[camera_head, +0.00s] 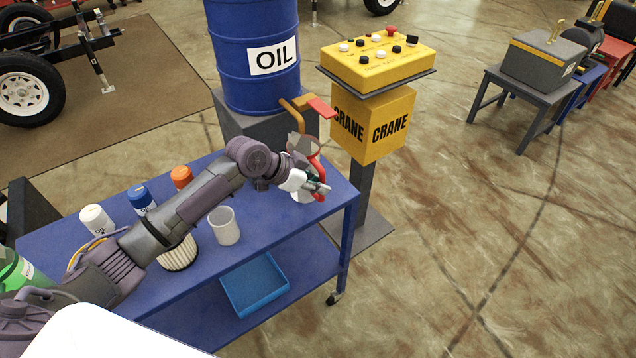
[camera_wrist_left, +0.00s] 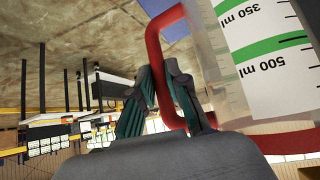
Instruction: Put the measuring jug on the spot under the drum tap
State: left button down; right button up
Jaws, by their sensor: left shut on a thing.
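The measuring jug (camera_head: 302,145) is clear with a red handle and stands out at the far right corner of the blue cart, just below the drum tap (camera_head: 298,112). My left gripper (camera_head: 318,187) is shut on its red handle, and partly hides the jug. In the left wrist view the red handle passes between the fingers (camera_wrist_left: 170,100), and the jug's white and green scale (camera_wrist_left: 265,55) reads upside down. I cannot tell whether the jug's base touches the cart top. The spot under the tap is not visible. My right gripper is not in view.
The blue oil drum (camera_head: 253,85) stands on a dark stand behind the cart (camera_head: 270,205). A yellow crane box (camera_head: 375,122) is close on the right. A white cup (camera_head: 224,227), a filter (camera_head: 178,256) and several bottles (camera_head: 97,220) are on the cart's left part.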

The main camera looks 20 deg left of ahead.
pick_arm(q)
jog(key=shift+f, duration=0.1)
jog(key=c, duration=1.1)
grip_release()
jog(key=shift+c, duration=0.2)
jog(key=b+v, duration=0.1)
jog(key=v, duration=1.1)
